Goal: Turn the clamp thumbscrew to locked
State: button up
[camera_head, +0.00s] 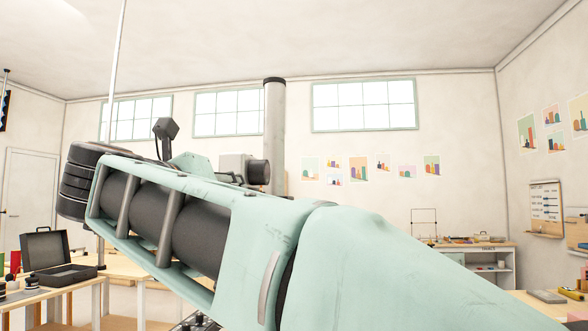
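I cannot make out a clamp or its thumbscrew for certain. A dark faceted knob-like piece (166,128) on a short stem shows above my arm, and I cannot tell what it belongs to. Right of it, a grey boxy device with a dark round front (258,172) shows just above my arm, beside a grey upright post (275,125). My pale green arm crosses the picture from lower right to left and hides much of what is behind it. My gripper's fingers do not show.
An open black case (46,247) lies on a wooden table at lower left, with small jars (31,282) near it. A white shelf unit (500,268) stands at the back right. A workbench edge with a grey flat item (547,296) shows at lower right.

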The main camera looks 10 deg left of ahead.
notch_tip(320, 180, up, 9)
dwell(0.6)
jog(key=shift+r, duration=0.1)
dwell(0.4)
